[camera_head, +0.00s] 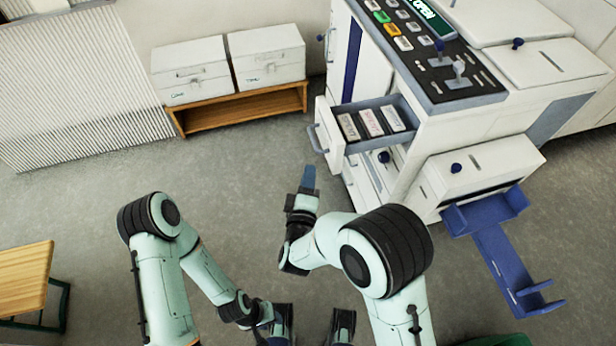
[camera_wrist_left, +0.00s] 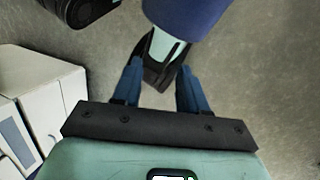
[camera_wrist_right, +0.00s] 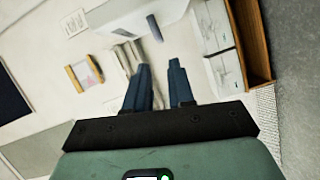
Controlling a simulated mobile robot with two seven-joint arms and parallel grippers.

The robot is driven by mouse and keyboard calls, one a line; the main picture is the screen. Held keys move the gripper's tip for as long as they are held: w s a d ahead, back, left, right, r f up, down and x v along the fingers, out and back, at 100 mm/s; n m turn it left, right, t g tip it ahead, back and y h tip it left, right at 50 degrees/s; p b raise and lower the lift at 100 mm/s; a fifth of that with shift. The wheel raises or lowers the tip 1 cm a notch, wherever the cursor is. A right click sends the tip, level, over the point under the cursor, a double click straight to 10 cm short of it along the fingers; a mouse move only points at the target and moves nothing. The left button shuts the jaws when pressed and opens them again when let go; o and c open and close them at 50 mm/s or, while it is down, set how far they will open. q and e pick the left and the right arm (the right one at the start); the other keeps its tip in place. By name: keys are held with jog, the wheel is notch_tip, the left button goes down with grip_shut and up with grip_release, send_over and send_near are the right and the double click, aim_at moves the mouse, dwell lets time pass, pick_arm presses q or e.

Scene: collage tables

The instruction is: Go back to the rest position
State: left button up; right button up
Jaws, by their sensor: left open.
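My right gripper (camera_head: 308,178) shows in the head view at the middle, reaching forward over the floor in front of the open drawer. In the right wrist view (camera_wrist_right: 160,75) its two blue fingers stand apart with a narrow gap and nothing between them. My left arm is folded low, its forearm running down to the bottom middle of the head view. Its fingers are hard to make out there. In the left wrist view my left gripper (camera_wrist_left: 157,85) has its fingers wide apart and empty.
A white machine (camera_head: 465,130) stands at the right with an open drawer (camera_head: 348,147) holding several labelled packs. A blue chute (camera_head: 505,265) sticks out from it. White boxes (camera_head: 190,72) stand on a wooden shelf (camera_head: 240,112) behind. A wooden table (camera_head: 25,275) is at left. Floor between is clear.

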dwell(0.4)
jog(key=s+d+f+m+g+y+p, duration=0.1)
jog(key=s+d+f+m+g+p, duration=0.2)
jog(key=s+d+f+m+g, duration=0.45)
jog(key=s+d+f+m+g+p, duration=0.2)
jog(key=d+f+p, duration=0.25)
jog(key=f, duration=0.65)
jog(key=s+d+f+m+g+y+p, duration=0.1)
jog(key=s+m+g, duration=0.3)
jog(key=s, duration=0.6)
jog(key=s+d+m+g+y+p, duration=0.2)
jog(key=s+m+g, duration=0.2)
jog(key=s, duration=0.6)
jog(key=shift+d+f+m+p, duration=0.35)
jog(key=shift+d+f+m, duration=0.05)
jog(key=shift+m, duration=0.55)
